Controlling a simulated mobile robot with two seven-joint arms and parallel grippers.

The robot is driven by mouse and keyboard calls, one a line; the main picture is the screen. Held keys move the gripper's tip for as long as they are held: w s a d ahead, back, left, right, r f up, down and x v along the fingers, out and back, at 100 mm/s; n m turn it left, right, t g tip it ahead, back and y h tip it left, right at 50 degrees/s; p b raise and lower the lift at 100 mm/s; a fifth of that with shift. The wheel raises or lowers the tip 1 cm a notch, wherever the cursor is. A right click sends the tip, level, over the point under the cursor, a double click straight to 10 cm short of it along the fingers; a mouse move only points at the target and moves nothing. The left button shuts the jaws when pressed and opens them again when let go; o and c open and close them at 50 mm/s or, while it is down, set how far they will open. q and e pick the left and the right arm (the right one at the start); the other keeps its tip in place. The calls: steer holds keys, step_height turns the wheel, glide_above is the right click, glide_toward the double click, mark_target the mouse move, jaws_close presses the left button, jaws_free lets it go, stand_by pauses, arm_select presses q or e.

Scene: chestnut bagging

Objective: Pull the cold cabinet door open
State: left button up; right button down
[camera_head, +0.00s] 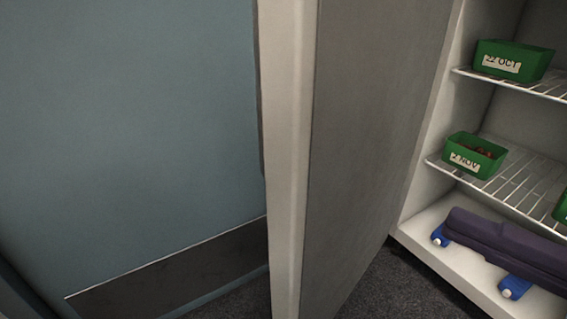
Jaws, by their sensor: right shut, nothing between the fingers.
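The cold cabinet door (372,130) stands open across the middle of the view. Its pale edge (288,150) faces me and its grey broad face shows to the right. A dark narrow strip (261,110) runs along the left side of the edge, perhaps part of the handle. The cabinet interior (420,213) is exposed on the right. My left gripper is not in view.
Green boxes labelled "22 OCT" (513,60) and "2 NOV" (475,154) stand on wire shelves (520,180). A third green box is cut off at the right edge. A blue panel with a dark kick plate (170,282) fills the left. Dark floor (385,285) shows below.

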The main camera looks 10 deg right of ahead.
mark_target(311, 161)
steer(key=b+x, duration=0.1)
steer(key=x, duration=1.3)
steer(key=shift+s, duration=0.1)
steer(key=shift+a+r, duration=0.1)
